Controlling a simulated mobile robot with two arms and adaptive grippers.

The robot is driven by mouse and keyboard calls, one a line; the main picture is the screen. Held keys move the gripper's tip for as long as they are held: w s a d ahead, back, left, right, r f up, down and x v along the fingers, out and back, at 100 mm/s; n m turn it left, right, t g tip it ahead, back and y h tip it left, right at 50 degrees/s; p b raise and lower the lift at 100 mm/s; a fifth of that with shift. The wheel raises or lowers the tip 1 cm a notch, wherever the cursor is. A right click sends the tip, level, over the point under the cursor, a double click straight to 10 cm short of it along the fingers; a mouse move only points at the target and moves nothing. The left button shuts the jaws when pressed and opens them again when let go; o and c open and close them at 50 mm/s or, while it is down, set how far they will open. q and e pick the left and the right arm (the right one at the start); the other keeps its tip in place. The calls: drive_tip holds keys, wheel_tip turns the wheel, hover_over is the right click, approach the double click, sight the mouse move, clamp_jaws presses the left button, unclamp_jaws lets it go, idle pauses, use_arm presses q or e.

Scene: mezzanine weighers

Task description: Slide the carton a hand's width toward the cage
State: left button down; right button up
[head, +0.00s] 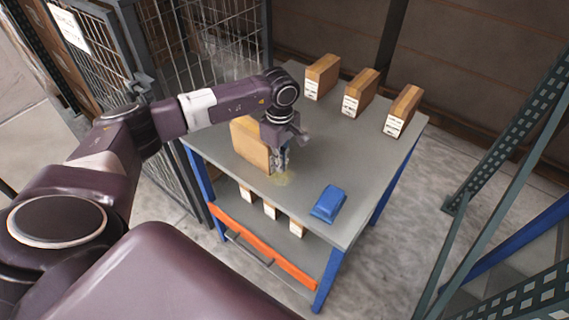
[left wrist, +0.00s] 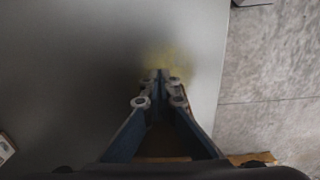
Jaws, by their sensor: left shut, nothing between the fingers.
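The tan carton (head: 250,145) stands upright on the grey table (head: 300,190), near its left edge. The wire-mesh cage (head: 215,45) stands behind and to the left of the table. My left gripper (head: 281,165) points down just right of the carton, its fingertips close to the tabletop. Its fingers are shut and empty; I cannot tell whether they touch the carton. In the left wrist view the fingertips (left wrist: 160,78) meet over the grey tabletop, with a brown strip, likely the carton (left wrist: 250,158), at the bottom edge. My right gripper is not in view.
Three labelled cartons (head: 360,92) stand in a row at the table's back. A blue object (head: 328,204) lies near the front right edge. More cartons (head: 270,209) sit on the lower shelf. Green rack posts (head: 510,140) stand at the right. The table's middle is clear.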

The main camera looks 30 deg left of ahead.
sight(240, 138)
use_arm(q)
drive_tip(key=a+b, duration=0.1)
drive_tip(key=a, duration=0.1)
drive_tip(key=a+b, duration=0.2)
drive_tip(key=a, duration=0.1)
drive_tip(key=a+b, duration=0.1)
drive_tip(key=a, duration=0.1)
drive_tip(key=shift+w+a+f, duration=0.25)
drive_tip(key=shift+w+a, duration=0.1)
drive_tip(key=shift+w, duration=0.05)
drive_tip(key=a, duration=0.2)
drive_tip(key=a+b, duration=0.1)
drive_tip(key=a, duration=0.2)
drive_tip(key=a+b, duration=0.1)
drive_tip(key=a, duration=0.1)
drive_tip(key=shift+w+a+r, duration=0.2)
drive_tip(key=shift+w+a, duration=0.1)
drive_tip(key=shift+w, duration=0.1)
drive_tip(key=shift+a+r, duration=0.1)
drive_tip(key=shift+a, duration=0.35)
